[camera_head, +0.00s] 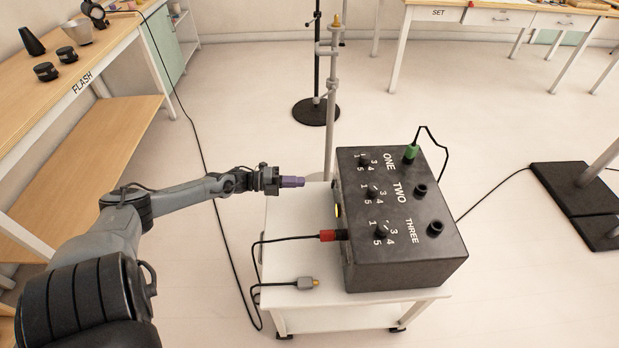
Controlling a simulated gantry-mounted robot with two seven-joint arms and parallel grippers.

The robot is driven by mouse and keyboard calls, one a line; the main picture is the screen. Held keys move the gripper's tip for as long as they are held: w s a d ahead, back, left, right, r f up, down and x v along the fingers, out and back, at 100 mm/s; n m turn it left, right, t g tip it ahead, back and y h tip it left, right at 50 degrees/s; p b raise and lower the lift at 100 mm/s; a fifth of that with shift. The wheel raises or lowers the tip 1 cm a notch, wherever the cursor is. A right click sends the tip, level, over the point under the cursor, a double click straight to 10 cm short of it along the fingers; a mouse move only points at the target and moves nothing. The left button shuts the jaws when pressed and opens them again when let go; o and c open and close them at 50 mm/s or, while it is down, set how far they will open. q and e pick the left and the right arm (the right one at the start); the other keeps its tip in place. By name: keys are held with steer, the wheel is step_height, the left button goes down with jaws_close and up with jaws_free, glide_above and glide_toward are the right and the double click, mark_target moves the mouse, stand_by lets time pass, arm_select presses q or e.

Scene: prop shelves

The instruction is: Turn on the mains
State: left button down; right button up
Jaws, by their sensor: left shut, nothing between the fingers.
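A black control box (413,260) stands on a white trolley (318,320). Its top has three dials, marked ONE (364,162), TWO (375,191) and THREE (381,230). A small yellowish part (338,210) shows at the box's left face; I cannot tell whether it is the mains switch, as that face is seen almost edge-on. My left gripper (298,182) has purple fingertips and is shut and empty. It points right, toward the box's left face, with a gap between them. My right gripper is not in view.
A red plug (328,236) sits at the box's left side and a green plug (411,153) in a top socket. A grey connector (306,283) lies on the trolley. A metal stand (331,120) rises behind. A FLASH table (110,45) is at left.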

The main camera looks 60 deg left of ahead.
arm_select(q)
steer(key=p+v, duration=0.1)
steer(key=v, duration=0.4)
steer(key=shift+r+p, duration=0.1)
steer(key=shift+p, duration=0.2)
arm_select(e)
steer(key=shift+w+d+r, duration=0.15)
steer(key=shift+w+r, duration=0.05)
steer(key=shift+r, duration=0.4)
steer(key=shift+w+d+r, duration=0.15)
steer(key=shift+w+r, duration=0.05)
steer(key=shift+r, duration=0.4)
arm_select(q)
steer(key=shift+s, duration=0.1)
